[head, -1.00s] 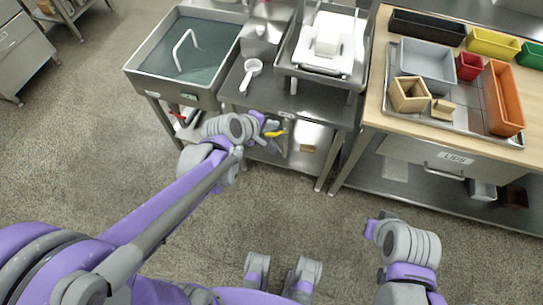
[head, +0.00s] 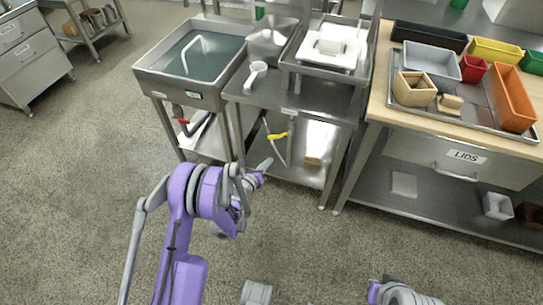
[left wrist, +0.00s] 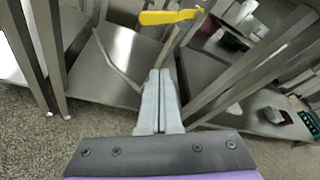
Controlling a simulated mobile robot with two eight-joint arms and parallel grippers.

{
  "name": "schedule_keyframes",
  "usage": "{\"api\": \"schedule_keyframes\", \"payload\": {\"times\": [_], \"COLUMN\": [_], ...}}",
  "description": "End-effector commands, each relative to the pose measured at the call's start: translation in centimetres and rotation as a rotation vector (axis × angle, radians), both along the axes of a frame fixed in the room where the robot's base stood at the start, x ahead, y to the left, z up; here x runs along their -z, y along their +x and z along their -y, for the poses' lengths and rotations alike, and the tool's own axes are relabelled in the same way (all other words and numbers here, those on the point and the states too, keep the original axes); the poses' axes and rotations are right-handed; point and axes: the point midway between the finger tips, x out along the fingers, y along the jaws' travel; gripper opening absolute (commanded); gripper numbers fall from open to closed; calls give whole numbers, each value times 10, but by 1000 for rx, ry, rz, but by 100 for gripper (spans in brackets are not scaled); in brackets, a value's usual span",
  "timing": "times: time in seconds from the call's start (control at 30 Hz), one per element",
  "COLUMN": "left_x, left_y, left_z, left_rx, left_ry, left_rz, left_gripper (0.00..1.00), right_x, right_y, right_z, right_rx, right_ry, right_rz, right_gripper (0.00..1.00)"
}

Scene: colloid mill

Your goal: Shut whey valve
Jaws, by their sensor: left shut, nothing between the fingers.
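Under the middle steel table, a yellow valve handle (head: 277,136) sits on a pale bent pipe. It lies roughly level, sloping slightly. In the left wrist view the yellow handle (left wrist: 170,16) is at the top, beyond my fingertips. My left gripper (head: 267,164) is below and in front of the handle, apart from it. Its grey fingers (left wrist: 160,75) are together and empty. A red valve handle (head: 181,120) shows under the vat on the left. No label marks either valve as whey.
The vat (head: 150,84) holds liquid. A white ladle (head: 255,74) lies on the middle table (head: 295,100), whose legs and lower shelf frame the yellow valve. The wooden-topped bench (head: 450,136) with trays stands at right. The floor in front is clear.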

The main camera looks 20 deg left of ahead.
Motion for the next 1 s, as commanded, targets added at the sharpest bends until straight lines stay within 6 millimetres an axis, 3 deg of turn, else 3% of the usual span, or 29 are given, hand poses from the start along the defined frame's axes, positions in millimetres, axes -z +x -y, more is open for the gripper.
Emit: {"api": "schedule_keyframes", "payload": {"times": [0.5, 0.7, 1.0], "left_x": [28, -1, -9], "left_y": [93, 90, 90], "left_z": [21, 4, -1], "left_rx": [3, 3, 3], "left_ry": [2, 5, 4], "left_rz": [0, 1, 0], "left_gripper": [0, 0, 0], "right_x": [12, 8, 8], "right_y": [2, 1, 1], "right_z": [0, 0, 0], "right_rx": [0, 0, 0], "right_ry": [0, 0, 0], "right_rz": [-4, -3, -3], "right_gripper": [0, 0, 0]}}
